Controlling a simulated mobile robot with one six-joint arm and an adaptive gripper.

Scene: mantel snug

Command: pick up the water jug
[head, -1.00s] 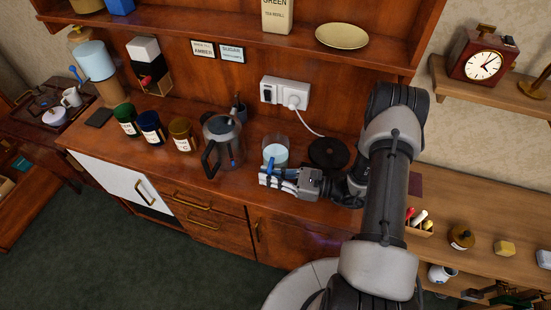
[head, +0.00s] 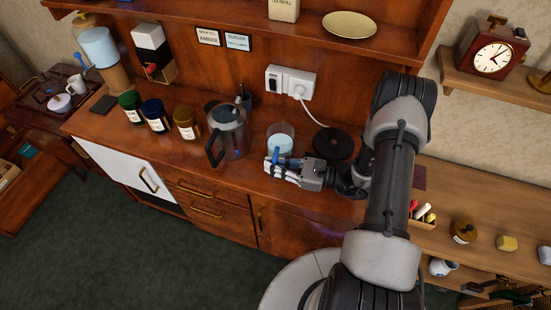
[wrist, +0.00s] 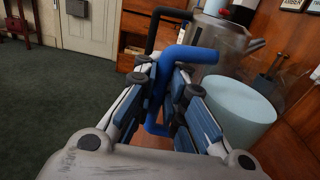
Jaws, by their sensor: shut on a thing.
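The water jug (head: 281,132) is a clear vessel with pale blue water in it and a blue handle. It is upright at the counter's front, right of the glass kettle (head: 228,128). My gripper (head: 272,168) is shut on the jug's blue handle. In the wrist view the handle (wrist: 190,53) passes between my gripper's fingers (wrist: 160,100), and the pale water (wrist: 238,112) shows just to the right. The fingers hide part of the handle. I cannot tell whether the jug's base touches the counter.
A black round base (head: 332,144) with a white cord lies right of the jug, below a wall socket (head: 290,80). Several dark jars (head: 186,122) stand left of the kettle. A shelf (head: 230,18) overhangs the counter (head: 245,180). Open floor (head: 120,250) lies in front.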

